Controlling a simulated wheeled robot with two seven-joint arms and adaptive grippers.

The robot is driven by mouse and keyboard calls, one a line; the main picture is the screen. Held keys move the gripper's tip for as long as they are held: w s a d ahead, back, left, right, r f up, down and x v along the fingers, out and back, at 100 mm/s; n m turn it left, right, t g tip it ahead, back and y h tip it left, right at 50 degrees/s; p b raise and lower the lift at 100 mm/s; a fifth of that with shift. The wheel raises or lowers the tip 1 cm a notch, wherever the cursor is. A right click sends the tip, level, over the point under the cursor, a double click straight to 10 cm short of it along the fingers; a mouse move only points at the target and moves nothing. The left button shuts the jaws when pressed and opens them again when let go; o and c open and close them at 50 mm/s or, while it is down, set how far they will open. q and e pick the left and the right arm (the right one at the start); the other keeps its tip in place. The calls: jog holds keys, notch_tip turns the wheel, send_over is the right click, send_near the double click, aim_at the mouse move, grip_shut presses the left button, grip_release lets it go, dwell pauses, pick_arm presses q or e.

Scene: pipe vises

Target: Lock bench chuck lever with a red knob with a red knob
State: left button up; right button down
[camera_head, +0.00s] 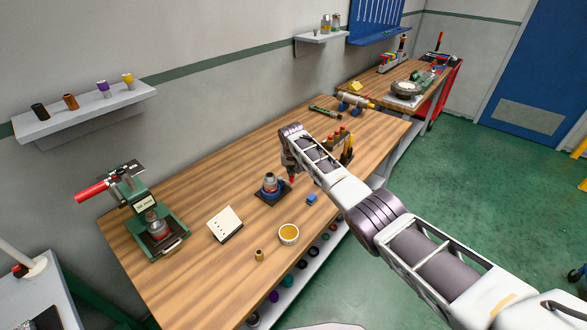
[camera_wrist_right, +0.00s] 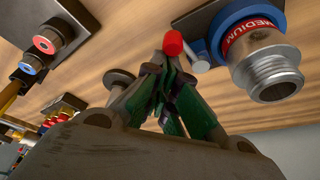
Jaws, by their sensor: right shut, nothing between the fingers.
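The bench chuck (camera_head: 269,186) stands on the middle of the wooden bench, with a blue body and a threaded metal piece upright in it. In the right wrist view the chuck (camera_wrist_right: 242,22) has a blue ring, a red band marked MEDIUM and the metal thread. The red knob (camera_wrist_right: 173,43) is on a short grey lever beside the chuck, and a red spot at the fingertips in the head view looks like this knob (camera_head: 292,181). My right gripper (camera_head: 291,168) is shut and empty, its green-sided fingers (camera_wrist_right: 172,78) close to the knob; contact is unclear. My left gripper is out of view.
A green press with a red handle (camera_head: 91,191) stands at the bench's left end. A white card stand (camera_head: 225,224), a yellow-rimmed cup (camera_head: 289,234) and a small blue block (camera_head: 312,198) are near the chuck. A tool rack (camera_head: 340,142) stands behind my right forearm.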

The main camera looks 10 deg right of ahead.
jog(key=shift+s+r, duration=0.1)
jog(key=shift+r, duration=0.05)
dwell(0.7)
jog(key=v, duration=1.1)
jog(key=shift+r, duration=0.3)
dwell(0.3)
jog(key=shift+s, duration=0.1)
